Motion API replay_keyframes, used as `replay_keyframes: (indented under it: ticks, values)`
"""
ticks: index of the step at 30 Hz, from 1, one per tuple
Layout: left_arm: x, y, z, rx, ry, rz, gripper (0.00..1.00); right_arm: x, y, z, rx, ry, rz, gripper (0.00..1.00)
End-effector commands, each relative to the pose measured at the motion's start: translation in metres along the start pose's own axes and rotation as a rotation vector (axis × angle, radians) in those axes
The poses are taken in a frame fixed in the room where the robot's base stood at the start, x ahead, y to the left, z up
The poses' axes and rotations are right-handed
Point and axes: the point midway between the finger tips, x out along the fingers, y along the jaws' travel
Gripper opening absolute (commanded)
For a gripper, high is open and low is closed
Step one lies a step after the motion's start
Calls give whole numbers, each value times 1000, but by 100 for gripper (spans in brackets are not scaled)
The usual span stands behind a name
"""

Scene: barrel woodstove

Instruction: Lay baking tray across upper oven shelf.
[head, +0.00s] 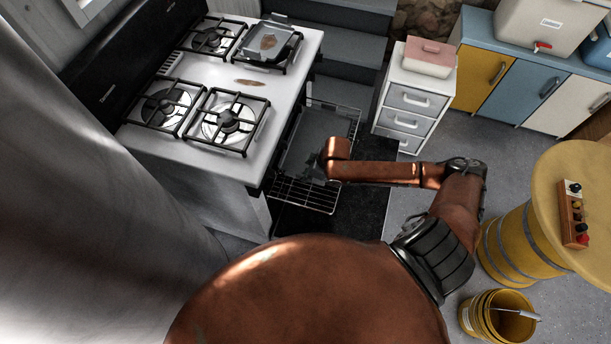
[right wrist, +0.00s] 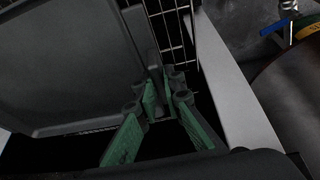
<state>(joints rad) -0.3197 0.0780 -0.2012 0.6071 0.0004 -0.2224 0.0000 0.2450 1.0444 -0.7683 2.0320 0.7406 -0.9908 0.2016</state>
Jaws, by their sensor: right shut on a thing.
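The dark grey baking tray (head: 308,140) lies over a wire oven shelf (head: 303,194) at the open oven front. In the right wrist view the tray (right wrist: 70,60) fills the left side, with its raised rim toward my fingers. My right gripper (right wrist: 164,88) is shut on the tray's near right edge; its green-padded fingers sit close together there. In the head view my wrist covers most of the gripper (head: 318,172). The shelf's wires (right wrist: 178,35) show beyond the tray. I cannot tell whether the tray rests fully on the shelf. My left gripper is out of view.
A white drawer unit (head: 410,98) stands close right of the oven. A yellow barrel table (head: 575,170) and yellow bucket (head: 498,315) are at right. Open floor lies between.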

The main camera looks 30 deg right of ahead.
Motion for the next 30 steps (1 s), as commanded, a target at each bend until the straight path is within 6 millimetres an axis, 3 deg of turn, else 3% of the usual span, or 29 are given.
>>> replay_keyframes:
  ticks: [1, 4, 11, 21, 30]
  values:
    - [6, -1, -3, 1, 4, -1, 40, 14, 6, 4, 3, -3, -1, 0]
    - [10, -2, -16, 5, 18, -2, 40, 30, 17, 6, 2, -2, -3, 0]
    - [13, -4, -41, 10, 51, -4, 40, 44, 29, 7, -2, 0, -3, 0]
    - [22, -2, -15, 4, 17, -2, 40, 78, 32, 20, -2, -2, -3, 0]
    - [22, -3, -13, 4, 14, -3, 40, 79, 32, 20, -3, -1, -3, 0]
